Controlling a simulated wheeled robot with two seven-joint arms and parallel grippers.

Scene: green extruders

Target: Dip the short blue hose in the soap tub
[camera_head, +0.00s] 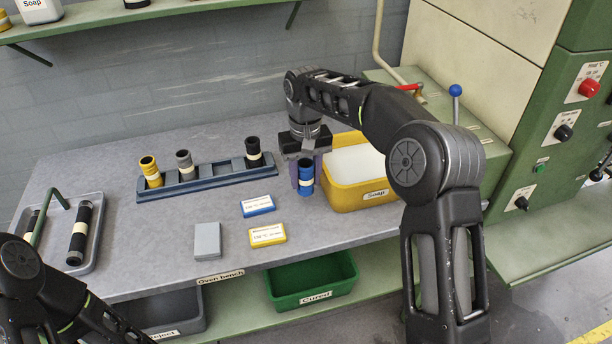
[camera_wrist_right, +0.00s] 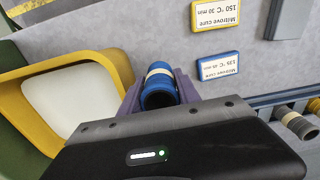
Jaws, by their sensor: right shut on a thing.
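The short blue hose (camera_head: 306,183) has a pale band and stands upright between the fingers of my right gripper (camera_head: 306,165), just left of the soap tub. The right gripper is shut on it. In the right wrist view the hose (camera_wrist_right: 158,92) shows end-on between the purple fingers. I cannot tell whether its lower end clears the bench. The soap tub (camera_head: 357,199) is yellow, labelled Soap, with whitish contents, and also shows in the wrist view (camera_wrist_right: 115,62). My left arm shows at the lower left; its gripper is out of frame.
A blue-grey rack (camera_head: 215,179) holds yellow, grey and black hoses, with an empty place between grey and black. A blue card (camera_head: 257,206), a yellow card (camera_head: 267,235) and a grey block (camera_head: 207,239) lie in front. A tray (camera_head: 98,230) stands left; a green machine (camera_head: 545,130) stands right.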

